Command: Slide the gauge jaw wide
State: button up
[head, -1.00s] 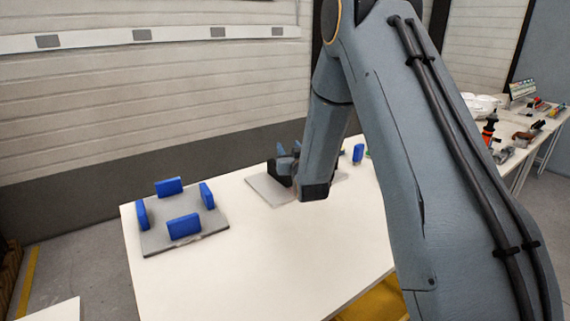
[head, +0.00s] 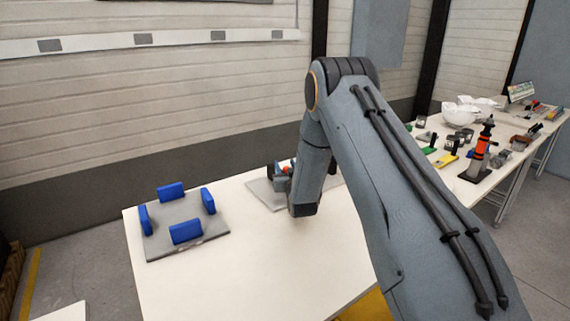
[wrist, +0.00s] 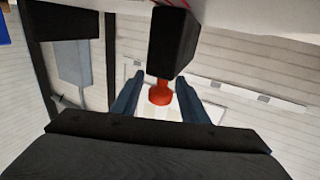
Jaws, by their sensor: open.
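A red-orange knob (wrist: 160,95) shows in the wrist view, and a black block (wrist: 172,42) stands just above it in that picture. They look like parts of the gauge, but I cannot tell how they join. My gripper (wrist: 160,82) is open, with one blue-grey finger on each side of the knob. I cannot tell whether a finger touches it. In the head view a small orange spot (head: 286,170) shows by my gripper, over a grey plate (head: 262,194) on the white table. My arm hides much of that plate and the gauge.
A grey plate with several upright blue pads (head: 186,232) lies at the table's left. The white table (head: 250,270) is bare in front. A side table at right holds white shells (head: 460,113), an orange-black upright device (head: 481,155) and other small items.

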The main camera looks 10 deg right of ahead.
jog(key=shift+w, duration=0.55)
grip_shut()
jog(key=shift+s+a, duration=0.4)
jog(key=shift+a, duration=0.55)
jog(key=shift+s+a, duration=0.35)
jog(key=shift+a, duration=0.55)
jog(key=shift+s+a, duration=0.4)
jog(key=shift+a, duration=0.55)
jog(key=shift+c, duration=0.9)
grip_release()
jog(key=shift+a, duration=0.15)
jog(key=shift+o, duration=0.9)
jog(key=shift+a, duration=0.15)
jog(key=shift+d, duration=0.2)
